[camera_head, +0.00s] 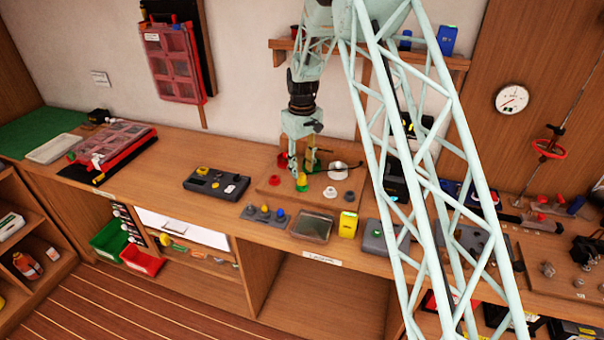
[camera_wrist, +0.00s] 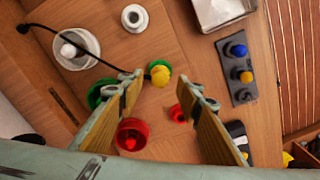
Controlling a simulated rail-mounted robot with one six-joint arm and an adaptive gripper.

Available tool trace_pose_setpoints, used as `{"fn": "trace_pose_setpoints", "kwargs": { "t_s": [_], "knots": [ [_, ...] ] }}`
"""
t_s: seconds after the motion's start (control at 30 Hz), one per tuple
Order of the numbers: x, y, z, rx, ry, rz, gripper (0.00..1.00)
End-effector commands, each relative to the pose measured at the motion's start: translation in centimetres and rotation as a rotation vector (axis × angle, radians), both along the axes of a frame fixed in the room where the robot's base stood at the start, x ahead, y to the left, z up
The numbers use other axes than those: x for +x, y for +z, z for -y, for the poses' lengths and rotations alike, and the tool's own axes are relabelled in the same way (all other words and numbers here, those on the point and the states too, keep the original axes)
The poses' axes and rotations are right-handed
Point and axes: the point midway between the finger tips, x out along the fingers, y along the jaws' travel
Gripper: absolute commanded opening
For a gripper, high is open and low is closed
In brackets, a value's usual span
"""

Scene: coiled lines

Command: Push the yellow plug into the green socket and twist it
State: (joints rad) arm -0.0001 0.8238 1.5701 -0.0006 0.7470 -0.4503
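The yellow plug (camera_wrist: 161,76) shows in the wrist view just beyond and between my fingertips, with a dark cable running up to it. In the head view the yellow plug (camera_head: 302,183) is low beneath my gripper (camera_head: 302,170). My gripper (camera_wrist: 163,90) is open, with a clear gap between its two fingers and nothing visibly held.
A red socket (camera_wrist: 131,136) and a smaller red part (camera_wrist: 177,113) are close to the fingers. A white cup (camera_wrist: 88,42) and a white socket (camera_wrist: 134,18) stand farther off. A metal tray (camera_head: 312,227), yellow box (camera_head: 348,224) and knob strip (camera_head: 252,213) line the bench's front.

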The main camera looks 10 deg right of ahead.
Motion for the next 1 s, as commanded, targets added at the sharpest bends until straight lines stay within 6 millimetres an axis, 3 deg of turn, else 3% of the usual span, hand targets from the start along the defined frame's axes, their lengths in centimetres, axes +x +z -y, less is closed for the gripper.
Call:
{"fn": "trace_pose_setpoints", "kwargs": {
  "t_s": [0.5, 0.7, 1.0],
  "knots": [
    [0.0, 7.1, 0.0, 0.000, 0.000, 0.001, 0.33],
    [0.0, 8.3, 0.0, 0.000, 0.000, 0.000, 0.33],
    [0.0, 8.6, 0.0, 0.000, 0.000, 0.000, 0.33]
  ]
}}
